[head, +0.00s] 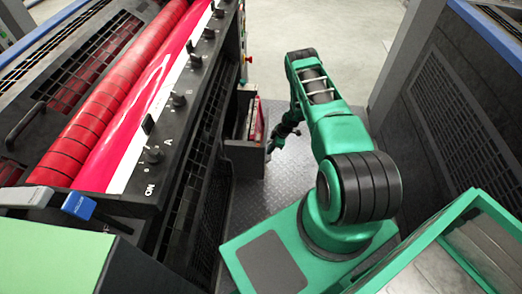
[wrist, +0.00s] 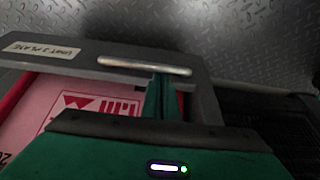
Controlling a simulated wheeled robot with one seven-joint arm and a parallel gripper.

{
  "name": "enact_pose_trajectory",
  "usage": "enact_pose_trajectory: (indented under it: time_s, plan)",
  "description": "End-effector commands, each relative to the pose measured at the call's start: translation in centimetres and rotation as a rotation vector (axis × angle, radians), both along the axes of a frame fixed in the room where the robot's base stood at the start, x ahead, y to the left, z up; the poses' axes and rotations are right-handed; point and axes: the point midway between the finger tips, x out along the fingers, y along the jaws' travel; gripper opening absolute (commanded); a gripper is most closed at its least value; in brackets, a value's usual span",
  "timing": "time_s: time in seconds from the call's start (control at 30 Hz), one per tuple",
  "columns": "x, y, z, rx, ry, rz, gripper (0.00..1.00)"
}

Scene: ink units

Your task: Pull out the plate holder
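The plate holder (head: 243,150) is a dark grey drawer sticking out from the side of the press, with red-edged plates (head: 255,120) in it. In the wrist view the holder's front (wrist: 85,60) carries a white label (wrist: 41,50) and a pale metal bar handle (wrist: 145,67). A pink plate (wrist: 60,105) with a red logo lies inside it. My gripper (head: 275,140) is at the holder's front. In the wrist view my gripper's green fingers (wrist: 166,78) reach the right part of the handle. Their gap is hidden, so I cannot tell whether they grip the bar.
The press (head: 180,130) with red rollers (head: 110,100) and a row of knobs stands along the left. A grey cabinet (head: 450,120) stands at the right. Bare metal tread floor (head: 255,185) shows between the press and my base.

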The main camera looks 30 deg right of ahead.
Motion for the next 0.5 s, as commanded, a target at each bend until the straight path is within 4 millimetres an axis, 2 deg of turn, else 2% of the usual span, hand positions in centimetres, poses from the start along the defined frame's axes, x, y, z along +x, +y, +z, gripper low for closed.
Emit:
enact_pose_trajectory:
  time_s: [0.03,0.2,0.5]
  plan:
    - [-0.6,-0.9,0.0,-0.003,0.001,-0.004,0.0]
    - [-1.9,-2.7,0.0,-0.002,0.0,-0.003,0.0]
    - [-3.1,-4.3,0.0,-0.001,0.0,-0.001,0.0]
